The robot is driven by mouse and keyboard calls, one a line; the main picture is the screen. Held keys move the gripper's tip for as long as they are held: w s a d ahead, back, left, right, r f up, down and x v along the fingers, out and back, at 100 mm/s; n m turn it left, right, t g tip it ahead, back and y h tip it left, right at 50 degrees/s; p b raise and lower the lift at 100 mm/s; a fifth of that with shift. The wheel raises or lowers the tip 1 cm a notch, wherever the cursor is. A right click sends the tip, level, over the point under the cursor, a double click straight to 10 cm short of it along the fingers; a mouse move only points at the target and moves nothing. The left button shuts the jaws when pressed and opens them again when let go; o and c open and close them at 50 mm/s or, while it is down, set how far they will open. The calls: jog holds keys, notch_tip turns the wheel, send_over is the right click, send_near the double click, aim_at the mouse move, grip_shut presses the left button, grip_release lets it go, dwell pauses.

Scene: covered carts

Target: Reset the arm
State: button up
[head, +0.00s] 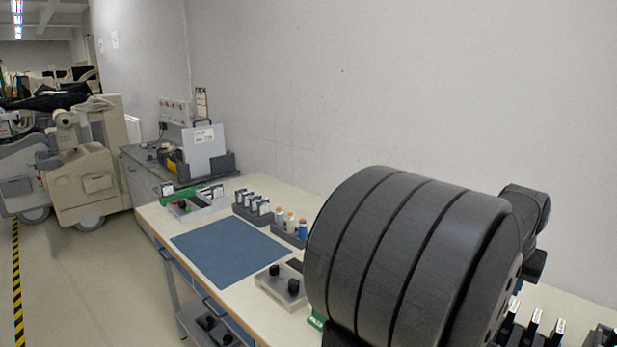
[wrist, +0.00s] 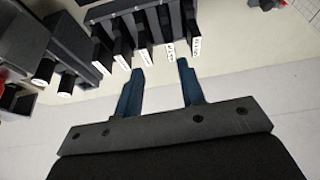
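My gripper (wrist: 160,70) shows in the wrist view with its two blue fingers apart and nothing between them. Just beyond the fingertips is a dark rack (wrist: 125,22) holding a row of black items with white labels (wrist: 145,54). The fingers look apart from these, though the exact gap is hard to tell. In the head view my dark ribbed arm fills the right of the bench (head: 165,222) and hides the gripper. Black items with white labels (head: 534,325) show at the lower right there, partly cut off.
A blue mat (head: 228,250) lies bare on the bench. Around it are a grey block with black knobs (head: 282,285), a rack of labelled items (head: 252,207), white, orange and blue bottles (head: 291,223) and a green-and-grey fixture (head: 196,200). A wall stands behind the bench.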

jog(key=s+d+r+m, duration=0.1)
jog(key=s+d+r, duration=0.1)
jog(key=d, duration=0.3)
jog(key=s+d+r+m, duration=0.1)
jog(key=s+d+r, duration=0.1)
jog(key=d, duration=0.3)
jog(key=s+d+r+m+g, duration=0.1)
jog(key=s+d+r, duration=0.2)
jog(key=d, duration=0.2)
jog(key=shift+s+h, duration=0.3)
jog(key=shift+s, duration=0.1)
jog(key=shift+o, duration=1.1)
jog(key=o, duration=1.1)
jog(key=shift+n+g, duration=0.8)
jog(key=shift+g, duration=0.1)
jog(key=s+a+r, duration=0.1)
jog(key=a+r, duration=0.1)
jog(key=s+a+r, duration=0.2)
jog(key=shift+s+a, duration=0.25)
jog(key=shift+s, duration=0.05)
jog(key=shift+c, duration=0.2)
jog(key=shift+o, duration=0.6)
jog(key=s+a+r+n+g, duration=0.1)
jog(key=s+a+r, duration=0.2)
jog(key=s+a, duration=0.1)
jog(key=shift+r+g+h, duration=0.15)
jog(key=shift+g+h, duration=0.15)
jog(key=shift+g, duration=0.1)
jog(key=x, duration=0.9)
jog(key=shift+f, duration=0.35)
